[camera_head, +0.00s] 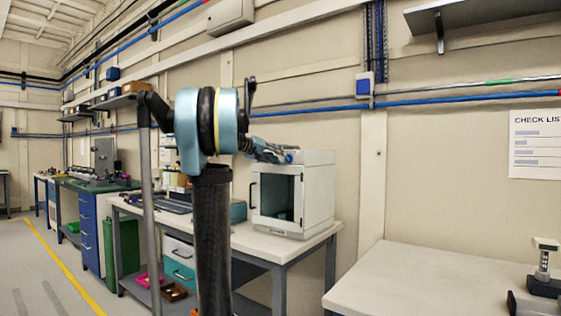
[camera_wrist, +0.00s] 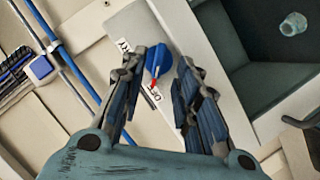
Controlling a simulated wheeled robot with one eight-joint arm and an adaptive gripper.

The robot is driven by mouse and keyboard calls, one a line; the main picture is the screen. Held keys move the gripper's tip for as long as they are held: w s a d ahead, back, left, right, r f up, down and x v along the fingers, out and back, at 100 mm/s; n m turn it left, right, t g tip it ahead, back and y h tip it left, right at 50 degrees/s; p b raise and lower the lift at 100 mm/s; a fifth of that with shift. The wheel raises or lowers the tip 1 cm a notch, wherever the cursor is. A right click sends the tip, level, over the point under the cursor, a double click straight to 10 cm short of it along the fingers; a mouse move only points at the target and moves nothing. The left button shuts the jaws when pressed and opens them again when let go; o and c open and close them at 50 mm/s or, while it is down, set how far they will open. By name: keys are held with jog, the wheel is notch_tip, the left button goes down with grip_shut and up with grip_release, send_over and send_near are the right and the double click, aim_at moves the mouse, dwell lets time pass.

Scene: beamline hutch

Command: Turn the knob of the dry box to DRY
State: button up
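The dry box (camera_head: 318,195) is a white cabinet with a dark glass door, standing on a white-topped table. In the wrist view its white control panel (camera_wrist: 133,20) carries a blue knob (camera_wrist: 158,60) with a red pointer end. The red end lies beside the OFF label (camera_wrist: 152,96); the DRY label (camera_wrist: 122,45) is at the upper left, partly hidden by a finger. My gripper (camera_wrist: 160,66) is open, with one finger on each side of the knob, apparently apart from it. In the head view my gripper (camera_head: 288,155) is at the top front of the box.
Inside the box, a small clear vessel (camera_wrist: 293,23) shows through the door. A blue switch box (camera_wrist: 41,67) and pipes are on the wall to the left.

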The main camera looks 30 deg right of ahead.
aim_at(287, 158)
jog(key=shift+x, duration=1.45)
grip_shut()
jog(key=shift+s+d+m+t+y, duration=0.15)
jog(key=shift+m+t+y, duration=0.4)
jog(key=shift+m+t, duration=1.15)
jog(key=shift+s+m+t+y, duration=0.4)
jog(key=shift+m+t, duration=0.5)
jog(key=shift+m, duration=1.45)
jog(key=shift+s+d+m+t+y, duration=0.1)
jog(key=shift+m+t+y, duration=0.55)
jog(key=shift+m+t, duration=1.05)
jog(key=shift+m+g, duration=0.4)
jog(key=shift+m, duration=0.05)
